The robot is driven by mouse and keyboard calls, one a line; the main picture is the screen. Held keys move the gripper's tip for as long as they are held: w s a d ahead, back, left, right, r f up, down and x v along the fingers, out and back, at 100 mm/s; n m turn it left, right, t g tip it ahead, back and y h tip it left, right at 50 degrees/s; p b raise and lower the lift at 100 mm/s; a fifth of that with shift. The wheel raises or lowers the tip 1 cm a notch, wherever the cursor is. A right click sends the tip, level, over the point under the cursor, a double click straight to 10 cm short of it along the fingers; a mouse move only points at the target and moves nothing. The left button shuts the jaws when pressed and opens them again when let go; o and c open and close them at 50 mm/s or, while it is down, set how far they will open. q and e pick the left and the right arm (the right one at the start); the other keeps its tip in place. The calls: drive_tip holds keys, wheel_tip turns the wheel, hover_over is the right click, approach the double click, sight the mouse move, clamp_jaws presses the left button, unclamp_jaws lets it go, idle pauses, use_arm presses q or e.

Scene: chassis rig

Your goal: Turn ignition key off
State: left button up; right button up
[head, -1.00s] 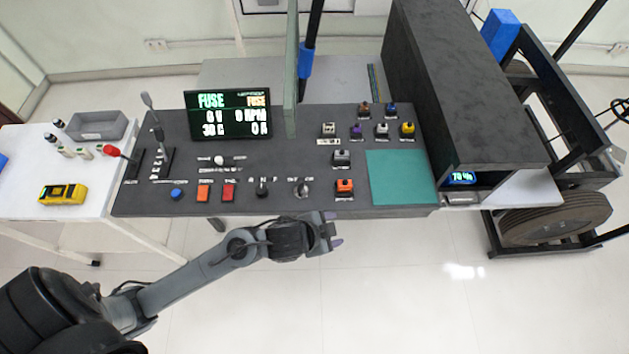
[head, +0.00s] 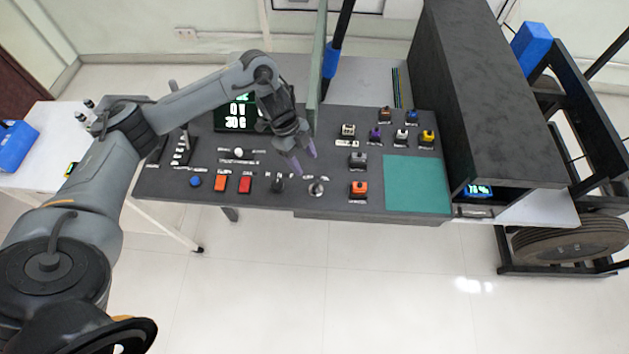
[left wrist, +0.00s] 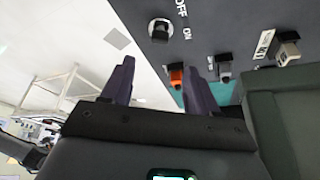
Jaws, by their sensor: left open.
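The ignition key (head: 317,188) is a small round switch with a light metal ring, near the front edge of the dark control panel (head: 270,205). It also shows in the left wrist view (left wrist: 160,29), beside white OFF and ON labels. My left gripper (head: 307,163) hangs over the panel, just behind the key in the head view, with purple fingers apart and nothing between them. In the left wrist view, the spread fingers (left wrist: 159,78) are apart from the key. My right gripper is not in view.
A black selector knob (head: 277,184) and a red button (head: 245,184) stand left of the key. An orange switch (head: 359,188) stands right of it. A thin upright green panel (head: 318,70) rises close beside my left gripper. My arm partly covers the screen (head: 228,118).

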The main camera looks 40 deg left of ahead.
sight(316, 184)
use_arm(q)
drive_tip(key=b+x, duration=0.1)
drive_tip(key=x, duration=0.8)
drive_tip(key=shift+s+a+b, duration=0.1)
drive_tip(key=shift+b, duration=0.2)
drive_tip(key=shift+x, duration=0.75)
drive_tip(key=c, duration=1)
drive_tip(key=shift+c, duration=0.2)
